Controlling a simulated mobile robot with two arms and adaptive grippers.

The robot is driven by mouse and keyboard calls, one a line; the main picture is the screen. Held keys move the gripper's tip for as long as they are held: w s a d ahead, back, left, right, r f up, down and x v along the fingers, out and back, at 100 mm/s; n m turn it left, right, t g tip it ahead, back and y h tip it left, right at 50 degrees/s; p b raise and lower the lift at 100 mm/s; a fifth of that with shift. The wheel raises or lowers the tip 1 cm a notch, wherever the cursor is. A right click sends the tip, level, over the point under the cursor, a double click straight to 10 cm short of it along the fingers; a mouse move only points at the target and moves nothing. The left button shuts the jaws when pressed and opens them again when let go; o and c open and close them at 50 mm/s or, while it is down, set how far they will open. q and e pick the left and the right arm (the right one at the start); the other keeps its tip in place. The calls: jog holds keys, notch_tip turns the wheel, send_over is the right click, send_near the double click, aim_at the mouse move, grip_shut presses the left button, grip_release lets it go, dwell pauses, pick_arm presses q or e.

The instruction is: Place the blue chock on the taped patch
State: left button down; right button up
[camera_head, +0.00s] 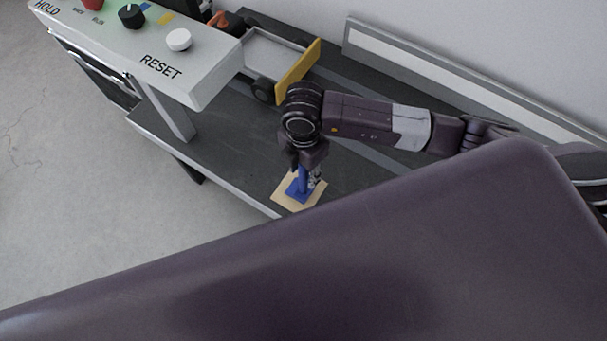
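The blue chock (297,194) stands upright over the tan taped patch (282,192) near the front edge of the dark table. Its base appears to rest on the patch, inside its edges; whether it touches is hard to tell. My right gripper (307,176) points down at the chock from above, with its fingers around the chock's upper part. The fingers are small and partly hidden, so their grip on the chock cannot be made out. My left gripper is not in view.
A control panel (212,75) with knobs and a RESET label stands at the upper left. Behind it is a small wheeled cart with a yellow end board (298,70). A low rail (400,62) runs along the back wall. My own body hides the foreground.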

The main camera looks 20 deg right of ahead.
notch_tip(320, 180, up, 9)
jog(key=shift+r+b, duration=0.1)
jog(key=shift+b, duration=0.25)
dwell(0.4)
